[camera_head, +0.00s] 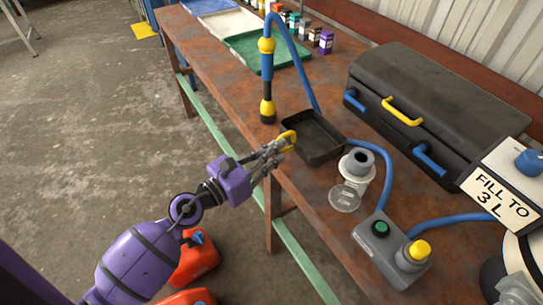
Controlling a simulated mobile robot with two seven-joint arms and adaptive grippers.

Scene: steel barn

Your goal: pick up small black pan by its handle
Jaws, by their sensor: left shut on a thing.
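The small black pan (318,142) is a square, dark, open tray near the front edge of the rusty table. Its yellow handle (290,135) is on its left side. My left gripper (284,146) is shut on this handle, at the table's front edge. The pan looks level; I cannot tell whether it touches the table.
A blue and yellow hose tool (267,80) stands just behind the pan. A clear cup (352,180) and a grey pump box (390,250) are to its right. A large black case (430,105) lies behind. Red canisters (196,259) sit below the table.

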